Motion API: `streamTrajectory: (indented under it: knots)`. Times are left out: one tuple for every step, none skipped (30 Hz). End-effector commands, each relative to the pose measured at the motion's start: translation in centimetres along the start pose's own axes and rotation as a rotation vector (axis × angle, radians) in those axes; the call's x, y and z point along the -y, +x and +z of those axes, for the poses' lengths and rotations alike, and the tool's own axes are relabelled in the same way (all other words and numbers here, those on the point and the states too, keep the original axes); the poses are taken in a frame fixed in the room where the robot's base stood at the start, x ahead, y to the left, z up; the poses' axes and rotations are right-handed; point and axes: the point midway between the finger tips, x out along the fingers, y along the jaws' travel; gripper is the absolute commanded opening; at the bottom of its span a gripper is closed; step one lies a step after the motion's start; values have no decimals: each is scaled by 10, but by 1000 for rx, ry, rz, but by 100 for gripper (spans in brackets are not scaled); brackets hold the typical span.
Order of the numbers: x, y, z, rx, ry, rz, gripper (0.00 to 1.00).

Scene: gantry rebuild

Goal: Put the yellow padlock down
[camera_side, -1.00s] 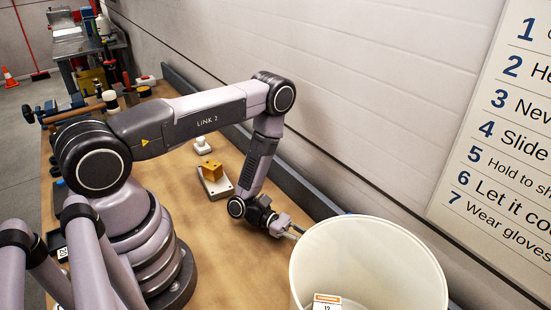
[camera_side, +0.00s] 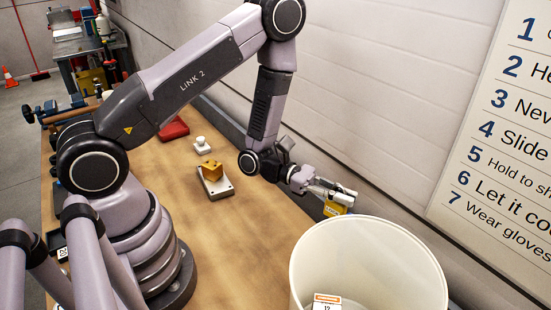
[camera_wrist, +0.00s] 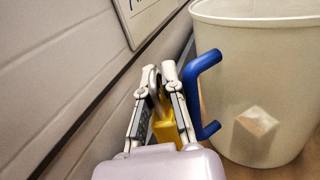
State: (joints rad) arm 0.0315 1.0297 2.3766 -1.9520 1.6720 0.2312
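My gripper (camera_side: 335,188) is raised behind the rim of the large cream bin, beside the wall. It is shut on the yellow padlock (camera_side: 336,206), whose yellow body shows just below the fingers. In the wrist view the padlock (camera_wrist: 165,127) sits between the two fingers (camera_wrist: 160,90), with its grey shackle up at the fingertips. The padlock looks clear of the table in the side view. Part of its body is hidden by the fingers.
The cream bin (camera_side: 297,262) stands close in front of my gripper. A blue handle (camera_wrist: 207,66) shows right of the fingers in the wrist view. A red object (camera_side: 173,128) lies farther back.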

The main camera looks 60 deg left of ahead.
Motion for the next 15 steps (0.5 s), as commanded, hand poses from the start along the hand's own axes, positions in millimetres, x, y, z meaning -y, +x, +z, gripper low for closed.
streamTrajectory:
  knots:
    - [0, 0, 12, 2, 6, 0, 0]
    - [0, 0, 18, 2, 6, 0, 0]
    - [0, 0, 27, 2, 7, 0, 0]
    - [1, 0, 33, 2, 5, 0, 0]
    - [1, 0, 39, 3, 7, 0, 0]
    - [1, 0, 47, 2, 7, -1, 0]
    - [1, 0, 53, 2, 7, -1, 0]
    - [1, 0, 58, 1, 6, -1, 0]
    - [1, 0, 66, 2, 7, -1, 0]
    - [2, 0, 72, 3, 7, 0, 0]
    - [1, 0, 78, 2, 7, -1, 0]
    - [2, 0, 84, 2, 6, -1, 0]
    - [2, 0, 90, 2, 7, 0, 0]
    - [2, 0, 95, 2, 6, -1, 0]
    - [2, 0, 101, 2, 6, 0, 0]
